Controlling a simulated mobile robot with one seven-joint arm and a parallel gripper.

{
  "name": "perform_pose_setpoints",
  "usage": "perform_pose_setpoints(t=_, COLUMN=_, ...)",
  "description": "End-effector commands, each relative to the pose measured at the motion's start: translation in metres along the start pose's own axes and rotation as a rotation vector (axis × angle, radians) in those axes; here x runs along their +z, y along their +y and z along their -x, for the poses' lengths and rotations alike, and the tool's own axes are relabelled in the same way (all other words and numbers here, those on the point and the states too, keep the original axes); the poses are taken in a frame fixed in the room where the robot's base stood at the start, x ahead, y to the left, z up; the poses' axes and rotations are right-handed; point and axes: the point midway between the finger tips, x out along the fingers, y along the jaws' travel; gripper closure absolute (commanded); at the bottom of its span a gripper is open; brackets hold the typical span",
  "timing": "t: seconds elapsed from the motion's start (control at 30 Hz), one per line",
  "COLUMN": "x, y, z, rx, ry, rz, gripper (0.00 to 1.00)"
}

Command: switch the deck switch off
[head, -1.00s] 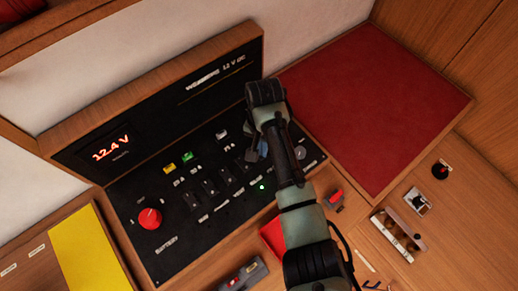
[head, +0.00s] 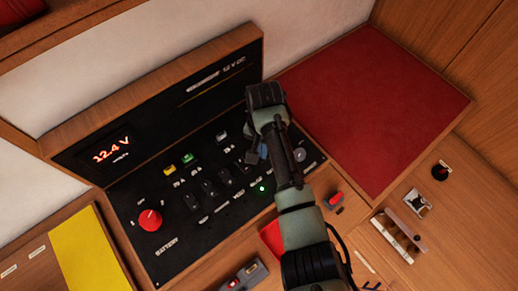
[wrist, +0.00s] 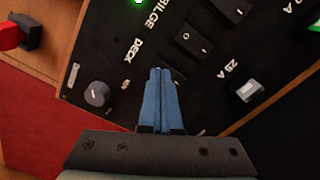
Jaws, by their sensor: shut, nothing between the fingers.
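The black switch panel (head: 170,240) lies below an upright board with a red 12.4 V display. In the wrist view the label DECK (wrist: 126,66) is printed on the panel just left of my gripper (wrist: 161,72). Its two blue fingers are together, with nothing between them. They cover the place beside that label, so the deck switch is hidden and its position cannot be seen. I cannot tell whether the fingertips touch it. In the head view my gripper (head: 263,150) is over the panel's right part, partly hidden by my arm.
The BILGE rocker switch (wrist: 193,41) is close beyond the fingertips, with a lit green lamp (wrist: 139,2) nearby. A grey knob (wrist: 97,93) is to the left, a pale fuse (wrist: 248,90) to the right. A red battery knob (head: 150,220) and a red mat (head: 380,110) flank the arm.

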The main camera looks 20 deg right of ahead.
Motion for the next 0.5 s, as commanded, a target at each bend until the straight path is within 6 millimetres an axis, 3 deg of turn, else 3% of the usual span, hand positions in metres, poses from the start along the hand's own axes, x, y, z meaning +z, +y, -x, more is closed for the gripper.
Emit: perform_pose_setpoints(t=0.5, x=0.0, y=0.0, z=0.045, rx=0.001, ry=0.0, rz=0.001, gripper=1.0)
